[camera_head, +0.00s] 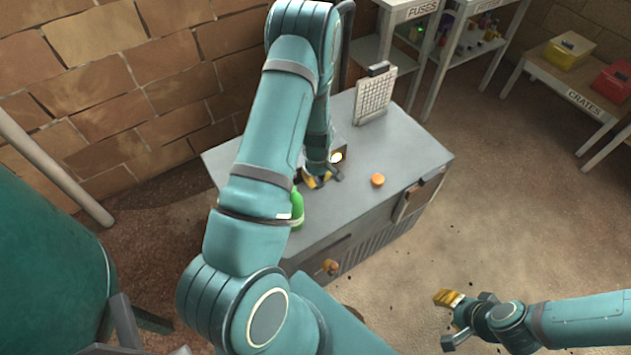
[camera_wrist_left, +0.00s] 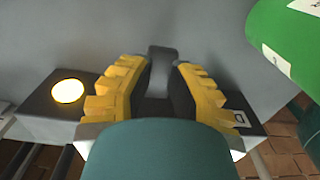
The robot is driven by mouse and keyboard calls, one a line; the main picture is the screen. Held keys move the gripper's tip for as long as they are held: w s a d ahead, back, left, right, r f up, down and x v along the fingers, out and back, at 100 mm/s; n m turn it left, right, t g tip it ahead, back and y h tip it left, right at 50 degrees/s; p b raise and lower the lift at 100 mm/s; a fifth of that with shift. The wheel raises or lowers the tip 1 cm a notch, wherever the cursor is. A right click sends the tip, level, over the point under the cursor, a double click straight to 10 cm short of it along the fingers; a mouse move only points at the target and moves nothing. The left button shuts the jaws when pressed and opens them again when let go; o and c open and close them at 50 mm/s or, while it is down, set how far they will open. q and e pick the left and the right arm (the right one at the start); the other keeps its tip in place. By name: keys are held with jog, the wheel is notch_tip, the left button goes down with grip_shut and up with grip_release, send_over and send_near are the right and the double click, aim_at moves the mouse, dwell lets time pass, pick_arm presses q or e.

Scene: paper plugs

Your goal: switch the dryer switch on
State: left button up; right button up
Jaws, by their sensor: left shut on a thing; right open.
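The dryer switch is a dark box (camera_wrist_left: 38,108) on top of the grey cabinet (camera_head: 412,135), with a grey lever (camera_wrist_left: 162,62) and a round lamp (camera_wrist_left: 68,91). The lamp glows pale yellow; it also shows in the head view (camera_head: 337,157). My left gripper (camera_head: 320,180) is down at the box. In the left wrist view its yellow-padded fingers (camera_wrist_left: 160,90) stand on both sides of the lever and are shut on it. The lower lever and part of the box are hidden by the gripper. My right gripper (camera_head: 452,320) is open and empty, above the floor at the lower right.
A green bottle (camera_head: 297,207) stands close beside my left gripper on the cabinet. An orange knob (camera_head: 377,180) and an upright grid panel (camera_head: 376,98) are also on the cabinet. Shelves and a bench with a yellow crate (camera_head: 568,50) and a red crate (camera_head: 614,80) stand behind.

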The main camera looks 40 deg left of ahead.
pick_arm(q)
jog(key=shift+r, duration=0.4)
grip_shut()
jog(key=shift+r+p, duration=0.3)
jog(key=shift+p, duration=0.15)
jog(key=o, duration=1)
grip_release()
jog(key=shift+r+p, duration=1.4)
jog(key=shift+r, duration=0.65)
